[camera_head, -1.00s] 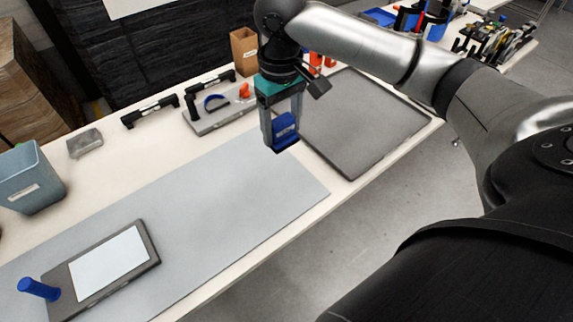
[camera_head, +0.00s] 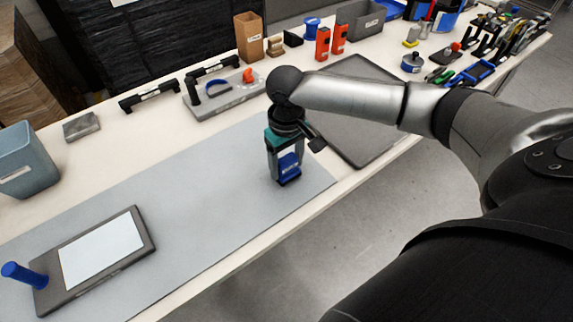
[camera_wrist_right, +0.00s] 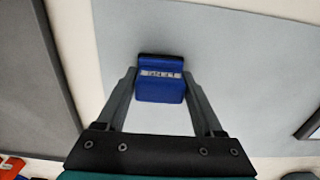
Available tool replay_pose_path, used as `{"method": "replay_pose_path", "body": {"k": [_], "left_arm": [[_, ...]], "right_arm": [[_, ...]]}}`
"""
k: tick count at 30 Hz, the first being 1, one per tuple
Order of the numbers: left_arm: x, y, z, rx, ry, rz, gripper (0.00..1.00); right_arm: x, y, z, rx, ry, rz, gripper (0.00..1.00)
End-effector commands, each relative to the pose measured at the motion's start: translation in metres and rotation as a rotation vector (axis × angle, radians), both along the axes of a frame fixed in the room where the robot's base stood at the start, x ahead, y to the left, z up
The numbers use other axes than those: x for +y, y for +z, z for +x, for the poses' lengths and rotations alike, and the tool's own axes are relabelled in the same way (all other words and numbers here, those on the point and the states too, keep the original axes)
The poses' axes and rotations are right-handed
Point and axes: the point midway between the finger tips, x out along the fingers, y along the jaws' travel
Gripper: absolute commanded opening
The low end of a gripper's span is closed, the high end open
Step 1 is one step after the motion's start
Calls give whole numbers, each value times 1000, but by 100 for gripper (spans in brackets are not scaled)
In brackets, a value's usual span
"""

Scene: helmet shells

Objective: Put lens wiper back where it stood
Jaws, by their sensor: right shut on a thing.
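The lens wiper is a small blue block (camera_head: 289,166) with a pale label and a dark lower edge. My right gripper (camera_head: 285,172) is shut on it, over the right end of the grey mat (camera_head: 200,190). In the right wrist view the blue block (camera_wrist_right: 160,88) sits between the two fingertips, with the mat behind it. Whether its lower edge touches the mat, I cannot tell. My left gripper is not in view.
A dark tray (camera_head: 365,140) lies right of the gripper. A tablet-like board (camera_head: 100,248) and a blue cylinder (camera_head: 24,275) are at the left front. Behind stand a grey stand (camera_head: 225,98), a brown box (camera_head: 249,38) and orange items (camera_head: 323,43). The middle of the mat is clear.

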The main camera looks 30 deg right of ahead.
Motion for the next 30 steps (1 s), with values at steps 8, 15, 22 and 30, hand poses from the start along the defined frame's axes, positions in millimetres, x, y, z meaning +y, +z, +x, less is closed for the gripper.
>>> {"method": "replay_pose_path", "body": {"k": [8,15,22,30], "left_arm": [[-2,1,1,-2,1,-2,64],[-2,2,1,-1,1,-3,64],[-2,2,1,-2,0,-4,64],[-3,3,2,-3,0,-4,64]], "right_arm": [[0,0,0,-1,0,0,24],[0,-2,1,-2,0,0,85],[0,-2,1,-2,0,0,99],[0,7,1,-2,1,1,99]]}}
